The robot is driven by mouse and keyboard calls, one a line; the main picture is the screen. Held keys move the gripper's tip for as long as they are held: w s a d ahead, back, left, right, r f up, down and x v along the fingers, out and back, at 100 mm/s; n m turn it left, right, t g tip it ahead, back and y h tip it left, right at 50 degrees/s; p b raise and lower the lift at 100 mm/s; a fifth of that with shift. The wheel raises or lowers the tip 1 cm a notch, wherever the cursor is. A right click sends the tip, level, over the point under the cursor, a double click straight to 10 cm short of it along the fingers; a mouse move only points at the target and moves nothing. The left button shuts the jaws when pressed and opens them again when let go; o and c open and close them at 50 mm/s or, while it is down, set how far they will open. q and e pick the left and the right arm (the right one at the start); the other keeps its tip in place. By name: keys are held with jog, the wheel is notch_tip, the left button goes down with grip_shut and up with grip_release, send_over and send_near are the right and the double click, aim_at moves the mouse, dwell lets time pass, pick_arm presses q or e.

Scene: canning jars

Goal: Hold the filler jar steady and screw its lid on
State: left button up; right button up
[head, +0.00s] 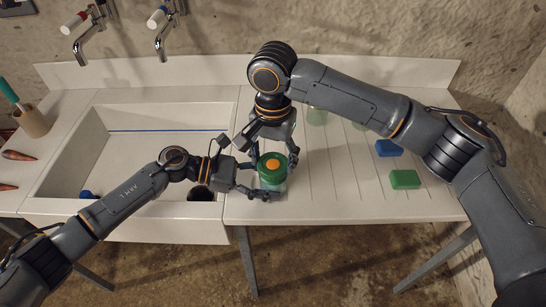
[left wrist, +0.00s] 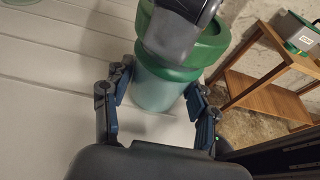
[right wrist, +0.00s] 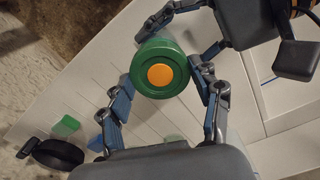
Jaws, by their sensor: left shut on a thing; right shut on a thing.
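The filler jar (left wrist: 160,92), a translucent teal cylinder, stands upright near the front edge of the worktop, just right of the sink. Its green lid (head: 272,178), with an orange disc (right wrist: 160,77) in the middle, sits level on top; I cannot tell how tightly it is seated. My left gripper (head: 258,183) comes from the left and is shut around the jar's body below the lid. My right gripper (head: 272,163) reaches down from above and behind and is shut on the lid, with a finger on either side. Its fingers partly hide the lid in the left wrist view.
A sink (head: 75,190) lies left of the jar, with two taps above it. A blue block (head: 388,148) and a green block (head: 404,179) lie on the grooved worktop (head: 335,200) to the right. A pale green glass thing (head: 317,117) stands behind the jar.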

aim_at(273, 163)
jog(key=m, duration=0.6)
jog(key=o, duration=1.3)
jog(key=shift+o, duration=0.2)
notch_tip(273, 163, up, 12)
